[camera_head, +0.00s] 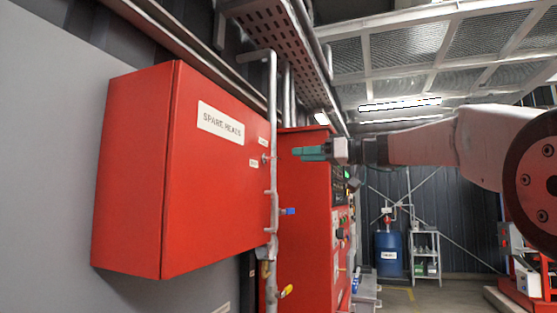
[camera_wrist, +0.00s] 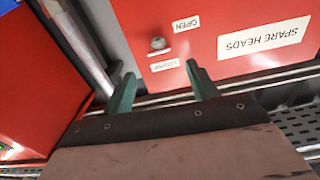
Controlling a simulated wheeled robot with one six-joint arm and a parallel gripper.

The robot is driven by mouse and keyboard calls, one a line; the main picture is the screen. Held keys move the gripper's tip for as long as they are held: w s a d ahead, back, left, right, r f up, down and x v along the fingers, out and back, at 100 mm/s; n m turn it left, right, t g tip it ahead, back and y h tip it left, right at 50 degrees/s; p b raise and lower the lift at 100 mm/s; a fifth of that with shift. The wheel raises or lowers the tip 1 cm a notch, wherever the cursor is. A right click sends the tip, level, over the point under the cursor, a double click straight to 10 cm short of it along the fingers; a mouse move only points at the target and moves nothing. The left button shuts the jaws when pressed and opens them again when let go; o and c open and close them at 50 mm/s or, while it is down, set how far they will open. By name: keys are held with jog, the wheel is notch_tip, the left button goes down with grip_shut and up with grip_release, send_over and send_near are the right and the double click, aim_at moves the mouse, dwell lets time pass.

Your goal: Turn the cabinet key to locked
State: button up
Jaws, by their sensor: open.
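The red cabinet (camera_head: 215,215) labelled "SPARE HEADS" hangs at the left in the head view; its front (camera_wrist: 215,85) fills the upper part of the wrist view, upside down. The small metal key in its lock (camera_head: 265,158) is near the front's right edge; it also shows in the wrist view (camera_wrist: 158,43). The "OPEN" label (camera_wrist: 185,23) and another label, apparently "LOCKED" (camera_wrist: 165,64), flank the key. Which way the key points is too small to tell. My gripper (camera_head: 298,153) is open and empty, its green fingertips (camera_wrist: 160,69) apart from the key.
A grey vertical pipe (camera_head: 273,110) runs beside the cabinet's right edge, close to the key. A red control panel (camera_head: 305,220) stands behind. A perforated tray (camera_head: 275,30) hangs above.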

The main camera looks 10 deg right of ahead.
jog(key=x, duration=0.8)
jog(key=shift+w+d+f, duration=0.1)
jog(key=shift+f, duration=0.1)
jog(key=c, duration=1)
